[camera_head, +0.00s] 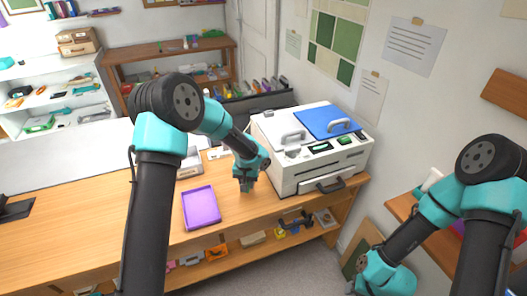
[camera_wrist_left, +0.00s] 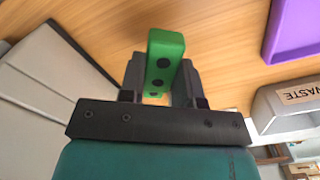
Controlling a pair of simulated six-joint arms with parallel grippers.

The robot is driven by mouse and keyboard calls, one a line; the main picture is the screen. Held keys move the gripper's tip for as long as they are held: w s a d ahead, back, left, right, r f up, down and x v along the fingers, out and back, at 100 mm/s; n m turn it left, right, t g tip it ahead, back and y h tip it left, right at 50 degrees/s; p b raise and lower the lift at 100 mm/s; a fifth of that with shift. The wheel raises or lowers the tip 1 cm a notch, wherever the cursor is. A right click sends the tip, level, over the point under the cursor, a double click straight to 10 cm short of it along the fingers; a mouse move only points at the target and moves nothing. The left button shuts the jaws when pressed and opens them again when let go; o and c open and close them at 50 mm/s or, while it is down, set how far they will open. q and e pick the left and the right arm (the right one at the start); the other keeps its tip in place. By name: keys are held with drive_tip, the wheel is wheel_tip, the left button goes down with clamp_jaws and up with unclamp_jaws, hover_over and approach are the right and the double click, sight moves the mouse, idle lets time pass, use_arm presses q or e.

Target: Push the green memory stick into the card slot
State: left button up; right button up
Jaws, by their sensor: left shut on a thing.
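My left gripper (camera_head: 246,186) is low over the wooden table, just left of the white machine (camera_head: 290,182). In the left wrist view my left gripper (camera_wrist_left: 160,82) is shut on the green memory stick (camera_wrist_left: 165,48), a bright green block with dark round dots that sticks out beyond the fingertips. In the head view the stick is too small to make out clearly. The machine's front has a green display (camera_head: 321,146) and narrow dark openings; I cannot tell which is the card slot. My right arm hangs at the right; its gripper is not visible.
A purple tray (camera_head: 201,208) lies on the table left of my left gripper. A bin labelled WASTE (camera_wrist_left: 295,97) shows in the left wrist view. A blue panel (camera_head: 328,118) and handles top the machine. Bare table (camera_head: 90,215) extends to the left.

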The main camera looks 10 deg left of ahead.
use_arm(q)
drive_tip(key=s+d+n, duration=0.3)
drive_tip(key=s, duration=0.6)
drive_tip(key=s+d+n, duration=0.3)
drive_tip(key=s+d, duration=0.1)
drive_tip(key=s, duration=0.5)
drive_tip(key=shift+f+n, duration=0.3)
drive_tip(key=shift+f, duration=0.05)
hover_over(252, 202)
drive_tip(key=s, duration=0.2)
drive_tip(key=shift+w+d+f, duration=0.15)
drive_tip(key=shift+w+f, duration=0.05)
drive_tip(key=shift+f, duration=0.45)
drive_tip(key=shift+w, duration=0.3)
drive_tip(key=shift+w+a+f, duration=0.1)
drive_tip(key=shift+w+a, duration=0.15)
drive_tip(key=shift+w, duration=0.3)
wheel_tip(252, 202, down, 2)
drive_tip(key=shift+f, duration=0.55)
drive_tip(key=shift+f, duration=0.15)
